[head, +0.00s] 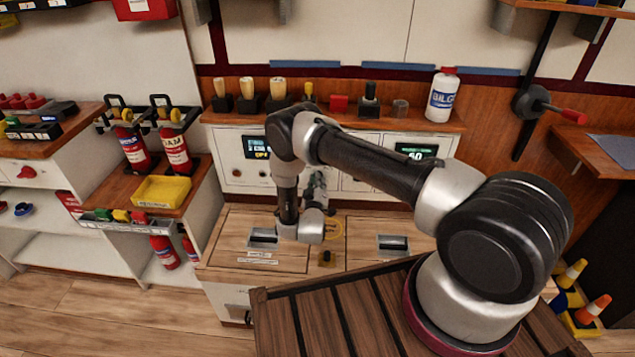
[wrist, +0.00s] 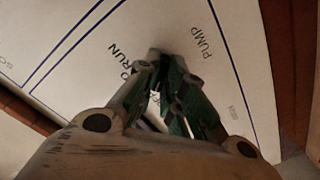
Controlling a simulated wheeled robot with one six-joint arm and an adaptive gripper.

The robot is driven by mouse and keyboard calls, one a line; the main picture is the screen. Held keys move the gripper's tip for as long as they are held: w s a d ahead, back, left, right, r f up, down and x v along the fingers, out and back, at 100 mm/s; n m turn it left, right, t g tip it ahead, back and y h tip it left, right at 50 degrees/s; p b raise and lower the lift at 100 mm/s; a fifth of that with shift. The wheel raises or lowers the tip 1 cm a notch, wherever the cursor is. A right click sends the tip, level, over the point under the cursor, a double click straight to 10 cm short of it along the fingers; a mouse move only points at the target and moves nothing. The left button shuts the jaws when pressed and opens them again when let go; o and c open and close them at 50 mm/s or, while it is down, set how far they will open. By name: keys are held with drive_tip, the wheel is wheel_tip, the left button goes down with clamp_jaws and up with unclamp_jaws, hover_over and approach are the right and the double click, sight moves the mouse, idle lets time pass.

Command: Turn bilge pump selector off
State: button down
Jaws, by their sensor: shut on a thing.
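My gripper (head: 318,185) is at the white panel front below the wooden shelf, partly hidden behind my arm in the head view. In the wrist view, my gripper's fingers (wrist: 168,85) are close together against the white panel (wrist: 95,60), over the selector between the printed words "RUN" and "PUMP". The fingers are shut on the selector knob. The knob is mostly hidden by them, so its pointing direction cannot be told. Other lettering beside it is partly covered.
Lit displays (head: 416,151) sit in the panel. The counter (head: 225,225) below has recessed handles (head: 393,242). Fire extinguishers (head: 175,150) and a yellow tray (head: 162,190) stand at left.

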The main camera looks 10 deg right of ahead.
drive_tip(key=shift+n, duration=0.6)
drive_tip(key=c, duration=1.5)
unclamp_jaws()
drive_tip(key=v, duration=1.2)
